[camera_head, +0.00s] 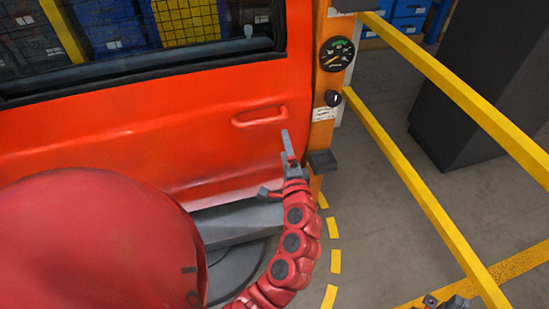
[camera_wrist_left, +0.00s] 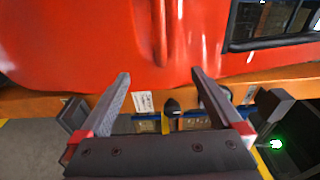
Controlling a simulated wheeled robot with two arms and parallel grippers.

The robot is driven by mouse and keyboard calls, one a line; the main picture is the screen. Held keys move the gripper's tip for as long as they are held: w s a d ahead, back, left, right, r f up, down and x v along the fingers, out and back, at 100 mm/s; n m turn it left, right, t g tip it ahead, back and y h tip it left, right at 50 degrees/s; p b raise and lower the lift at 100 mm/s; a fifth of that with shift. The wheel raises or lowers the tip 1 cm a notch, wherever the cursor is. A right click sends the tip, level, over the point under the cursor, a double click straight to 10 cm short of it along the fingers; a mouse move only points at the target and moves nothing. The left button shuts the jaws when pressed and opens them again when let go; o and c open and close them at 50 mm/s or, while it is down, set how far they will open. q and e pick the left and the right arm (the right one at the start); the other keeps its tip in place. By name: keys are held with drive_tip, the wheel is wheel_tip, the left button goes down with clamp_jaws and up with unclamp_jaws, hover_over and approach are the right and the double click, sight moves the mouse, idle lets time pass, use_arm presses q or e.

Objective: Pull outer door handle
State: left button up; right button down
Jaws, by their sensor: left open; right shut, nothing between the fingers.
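The red door (camera_head: 150,140) is shut in its frame, with a red outer door handle (camera_head: 260,116) below the window at its right side. In the left wrist view the handle (camera_wrist_left: 158,35) runs upright at the top, ahead of the fingers. My left gripper (camera_head: 280,164) is open and empty, below and slightly right of the handle in the head view. In the wrist view its two fingers (camera_wrist_left: 160,76) are spread, one on each side of the handle's line, apart from it. Only a small part of my right gripper (camera_head: 440,302) shows at the bottom edge; it is shut and empty.
An orange post (camera_head: 327,90) with a round gauge (camera_head: 336,54) and a black knob (camera_head: 333,99) stands right of the door. Yellow rails (camera_head: 420,190) and a dark cabinet (camera_head: 480,80) are at the right. Floor (camera_head: 385,230) shows between post and rails.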

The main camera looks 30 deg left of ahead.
sight(264, 125)
use_arm(q)
drive_tip(key=shift+n+g+y, duration=0.6)
drive_tip(key=shift+g+y, duration=0.1)
drive_tip(key=shift+g, duration=0.2)
drive_tip(key=w+a, duration=0.1)
drive_tip(key=a, duration=0.2)
drive_tip(key=w+a, duration=0.2)
drive_tip(key=a, duration=0.2)
drive_tip(key=w+a+p, duration=0.1)
drive_tip(key=w+a, duration=0.1)
drive_tip(key=a, duration=0.2)
drive_tip(key=shift+w+r, duration=0.1)
drive_tip(key=shift+r, duration=0.05)
clamp_jaws()
drive_tip(key=shift+d, duration=0.15)
idle(0.6)
drive_tip(key=shift+v, duration=1.05)
idle(0.4)
